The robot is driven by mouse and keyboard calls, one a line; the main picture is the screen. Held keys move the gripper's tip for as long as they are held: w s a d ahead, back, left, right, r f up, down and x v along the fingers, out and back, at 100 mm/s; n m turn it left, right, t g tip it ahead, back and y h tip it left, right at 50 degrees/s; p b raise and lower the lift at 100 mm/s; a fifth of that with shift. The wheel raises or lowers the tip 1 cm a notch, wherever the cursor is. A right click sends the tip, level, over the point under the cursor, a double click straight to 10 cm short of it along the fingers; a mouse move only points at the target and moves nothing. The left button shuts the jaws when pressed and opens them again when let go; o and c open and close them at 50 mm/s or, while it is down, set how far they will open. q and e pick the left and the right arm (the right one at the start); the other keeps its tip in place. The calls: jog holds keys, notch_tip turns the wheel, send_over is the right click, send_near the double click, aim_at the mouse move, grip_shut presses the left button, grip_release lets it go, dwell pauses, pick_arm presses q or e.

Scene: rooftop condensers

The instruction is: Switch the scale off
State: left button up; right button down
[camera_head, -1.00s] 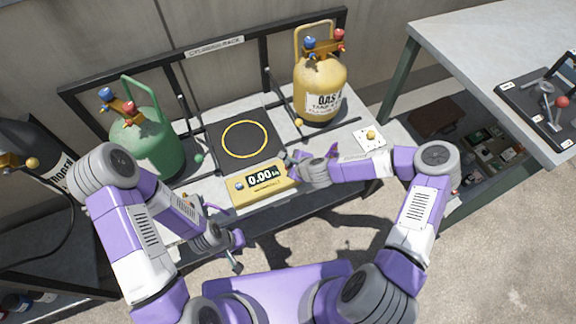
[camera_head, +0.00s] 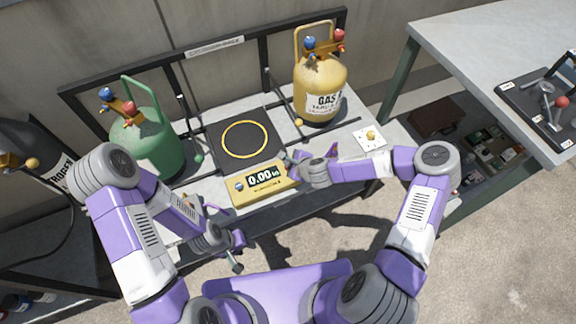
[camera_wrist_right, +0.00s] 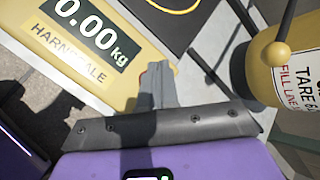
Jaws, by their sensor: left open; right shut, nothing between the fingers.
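The scale has a yellow display unit (camera_head: 259,184) at the front of the bench and a dark square platform (camera_head: 243,142) with a yellow ring behind it. Its display (camera_head: 263,178) is lit and reads 0.00 kg; the wrist view also shows the lit display (camera_wrist_right: 92,27). My right gripper (camera_head: 287,158) is shut and empty at the right end of the display unit. In the wrist view its fingertips (camera_wrist_right: 158,72) lie over the unit's right edge and hide part of it; a sliver of red shows beside them. I cannot tell whether they touch. My left gripper (camera_head: 238,262) is open, in front of the bench.
A green cylinder (camera_head: 147,143) stands left of the platform, a yellow gas cylinder (camera_head: 320,88) behind right. A white plate with a yellow knob (camera_head: 370,136) lies right of my right gripper. A rack bar (camera_head: 215,47) runs behind. A grey table (camera_head: 480,50) stands right.

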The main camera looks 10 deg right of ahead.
jog(key=shift+f, duration=0.1)
dwell(0.4)
jog(key=shift+f, duration=0.35)
jog(key=shift+f, duration=0.6)
dwell(0.6)
jog(key=shift+r, duration=0.1)
jog(key=shift+r+p, duration=0.9)
jog(key=shift+r, duration=0.05)
notch_tip(320, 180, up, 5)
jog(key=p, duration=0.4)
dwell(0.3)
